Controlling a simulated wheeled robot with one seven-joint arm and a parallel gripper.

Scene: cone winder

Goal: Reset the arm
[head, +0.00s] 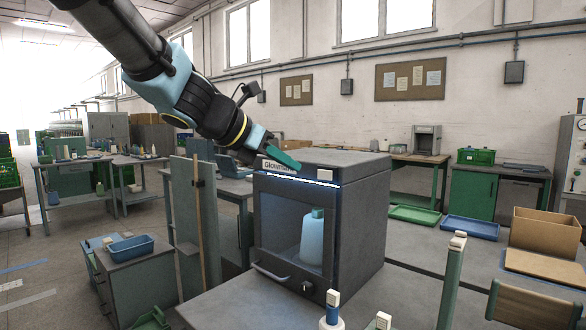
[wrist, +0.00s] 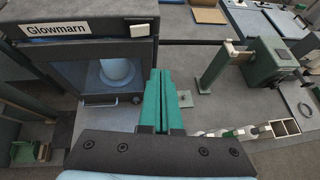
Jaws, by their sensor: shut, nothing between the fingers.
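My arm reaches in from the upper left in the head view. My gripper (head: 283,158) has green fingers and is in front of the upper front edge of a dark grey cabinet (head: 362,215) labelled Glowmarn. The fingers (wrist: 161,78) lie side by side in the wrist view, shut with nothing between them. The cabinet's front (wrist: 75,68) is to their left there. Behind its closed glass door stands a light blue, bottle-like object (head: 312,240), also partly visible in the wrist view (wrist: 117,70).
A door handle (head: 270,278) and a knob (head: 307,287) are low on the cabinet front. A green post (head: 452,280) stands at the right. Cardboard boxes (head: 545,232) and green and blue trays (head: 470,228) lie behind. A blue bin (head: 131,248) is at the left.

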